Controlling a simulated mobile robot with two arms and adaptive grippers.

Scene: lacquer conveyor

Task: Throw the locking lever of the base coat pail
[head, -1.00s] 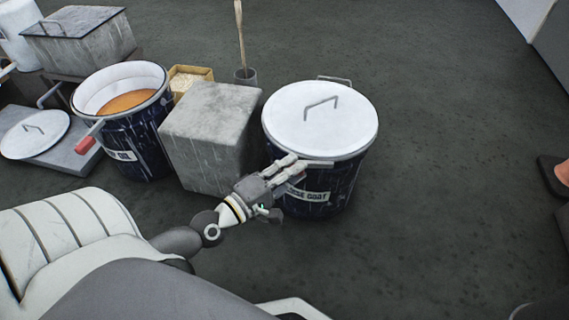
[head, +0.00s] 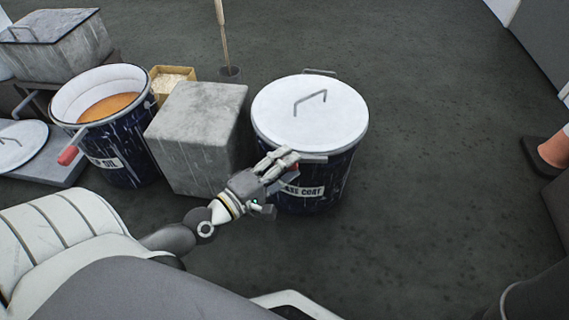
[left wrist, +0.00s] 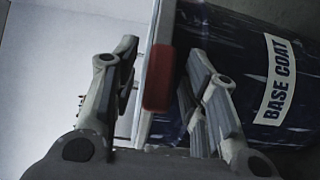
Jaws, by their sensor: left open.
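The base coat pail (head: 322,190) is dark blue with a white lid (head: 335,112) on top, and stands right of the grey block. Its label shows in the left wrist view (left wrist: 280,78). The locking lever's red grip (left wrist: 159,78) lies at the lid's rim, between the fingers of my left gripper (left wrist: 160,95). My left gripper in the head view (head: 282,165) is at the pail's near left rim and is open around the lever; it covers most of the lever there. I cannot tell whether the fingers touch it. My right gripper is not in view.
A concrete block (head: 198,138) stands close left of the pail. Left of it is an open pail of orange-brown liquid (head: 108,105) with a red-gripped lever (head: 69,155). A stick in a small pot (head: 229,72) stands behind. An orange cone (head: 555,149) is at the right; floor between is clear.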

